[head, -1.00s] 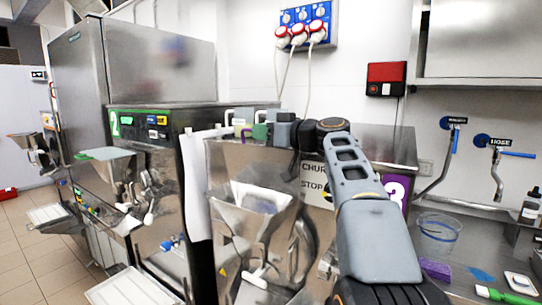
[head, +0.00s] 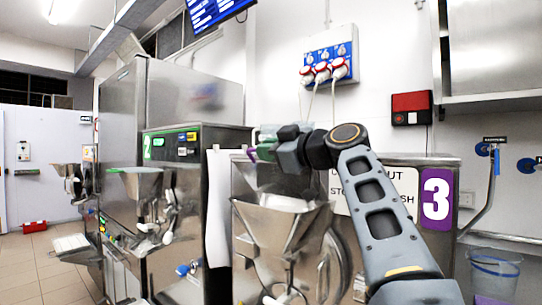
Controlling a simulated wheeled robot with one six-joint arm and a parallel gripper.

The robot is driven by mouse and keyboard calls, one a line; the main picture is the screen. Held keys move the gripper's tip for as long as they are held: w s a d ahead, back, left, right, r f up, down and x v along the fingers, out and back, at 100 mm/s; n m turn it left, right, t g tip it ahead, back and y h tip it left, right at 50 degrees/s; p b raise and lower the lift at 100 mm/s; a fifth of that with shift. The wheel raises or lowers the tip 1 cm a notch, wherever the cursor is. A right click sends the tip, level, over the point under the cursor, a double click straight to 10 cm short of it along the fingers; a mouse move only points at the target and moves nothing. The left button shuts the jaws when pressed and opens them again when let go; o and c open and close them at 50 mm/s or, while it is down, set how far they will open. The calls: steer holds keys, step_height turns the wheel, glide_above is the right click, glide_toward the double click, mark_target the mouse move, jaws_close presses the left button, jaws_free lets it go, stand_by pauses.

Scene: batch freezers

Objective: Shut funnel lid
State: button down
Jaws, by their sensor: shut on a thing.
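The steel funnel (head: 285,225) of the machine marked 3 is in the middle of the head view, its mouth facing up and open. A small purple piece (head: 250,154), which looks like the funnel lid's handle, shows above and behind the funnel, so the lid seems raised. The lid's plate is hard to tell from the steel behind it. My gripper (head: 268,151) is at the purple piece, reaching in from the right, and appears shut on it. The fingertips are small and partly hidden by my wrist.
The machine marked 2 (head: 195,160) stands to the left, with its own green-edged funnel (head: 138,172). White paper (head: 218,205) hangs between the machines. A socket box (head: 329,65) and a red box (head: 411,107) are on the wall. A clear bucket (head: 494,272) is at the right.

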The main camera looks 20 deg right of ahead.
steer(key=shift+f, duration=0.1)
stand_by(0.3)
steer(key=c, duration=1.2)
jaws_free()
steer(key=b+v, duration=0.2)
steer(key=v, duration=1.1)
steer(key=shift+s+d, duration=0.2)
steer(key=shift+s, duration=0.15)
